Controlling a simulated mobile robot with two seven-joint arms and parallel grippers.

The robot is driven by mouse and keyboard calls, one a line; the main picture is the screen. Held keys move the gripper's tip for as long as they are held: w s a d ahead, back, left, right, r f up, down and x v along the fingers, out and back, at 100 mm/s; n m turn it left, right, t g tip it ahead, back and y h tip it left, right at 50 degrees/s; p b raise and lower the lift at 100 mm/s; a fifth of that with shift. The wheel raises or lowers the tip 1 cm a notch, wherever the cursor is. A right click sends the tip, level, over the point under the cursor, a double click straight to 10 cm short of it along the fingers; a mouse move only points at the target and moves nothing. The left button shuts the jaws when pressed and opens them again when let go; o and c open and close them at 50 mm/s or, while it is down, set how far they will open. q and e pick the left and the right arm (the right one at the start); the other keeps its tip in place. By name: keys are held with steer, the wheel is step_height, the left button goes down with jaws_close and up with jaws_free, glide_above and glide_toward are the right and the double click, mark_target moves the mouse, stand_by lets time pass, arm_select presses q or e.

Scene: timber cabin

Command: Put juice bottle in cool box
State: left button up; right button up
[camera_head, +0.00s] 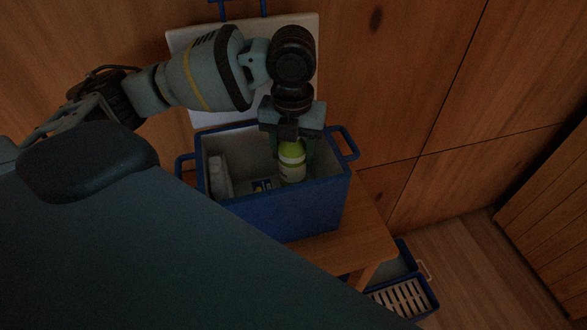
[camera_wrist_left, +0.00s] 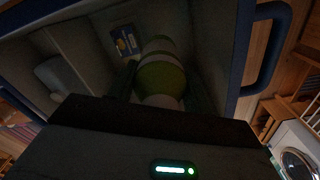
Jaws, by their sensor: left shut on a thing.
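The juice bottle (camera_head: 291,163) has a yellow-green upper part and a pale label. My left gripper (camera_head: 290,142) is shut on it from above and holds it inside the cool box, near its right wall. The cool box (camera_head: 293,211) is blue with a pale inside, and its white lid stands open behind it. In the left wrist view the bottle (camera_wrist_left: 160,75) sits between my fingers, with the box wall (camera_wrist_left: 213,50) to its right. I cannot tell whether the bottle touches the box floor. My right gripper is not in view.
The box stands on a wooden table (camera_head: 365,222). Inside it are a white item (camera_head: 218,176) at the left and a small blue and yellow packet (camera_head: 262,186). A blue crate (camera_head: 404,294) with a white slatted part is on the floor at the right.

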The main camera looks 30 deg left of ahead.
mark_target(293, 172)
arm_select(q)
steer(key=shift+f, duration=3.25)
steer(key=shift+f, duration=0.1)
steer(key=o, duration=1.2)
steer(key=shift+c, duration=0.2)
step_height(293, 172, up, 12)
steer(key=shift+r, duration=0.1)
